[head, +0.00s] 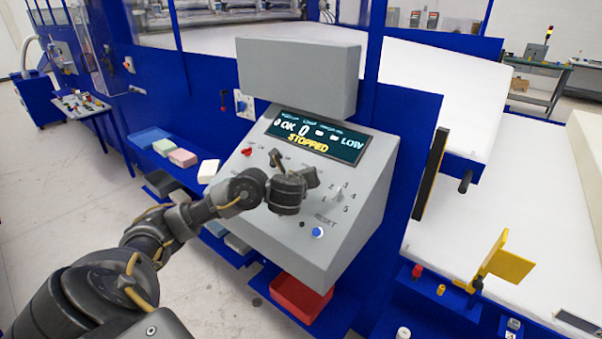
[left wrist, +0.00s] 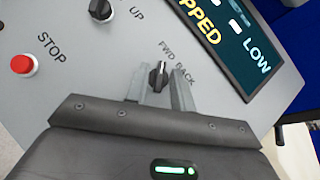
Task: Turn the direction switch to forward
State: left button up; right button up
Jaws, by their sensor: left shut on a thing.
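The direction switch (left wrist: 158,76) is a small black knob below the FWD and BACK labels on the grey control panel (head: 352,222). In the left wrist view its light mark points up, toward FWD. My left gripper (left wrist: 160,88) has one finger on each side of the knob and is shut on it. In the head view my left gripper (head: 312,178) is at the panel below the display and hides the switch. The display (head: 316,137) reads STOPPED and LOW. My right gripper is not in view.
A red STOP button (left wrist: 23,64) and a black UP knob (left wrist: 101,9) are on the same panel. A blue RESET button (head: 317,232) is at its lower right. Foam blocks (head: 183,158) lie left of the panel. A red bin (head: 298,298) is below it.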

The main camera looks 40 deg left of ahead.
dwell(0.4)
pick_arm(q)
jog(key=o, duration=0.6)
jog(key=shift+o, duration=0.2)
jog(key=shift+s+d+r+p, duration=0.15)
jog(key=shift+s+d+p, duration=0.05)
jog(key=shift+p, duration=0.1)
jog(key=p+v, duration=0.4)
jog(key=v, duration=0.6)
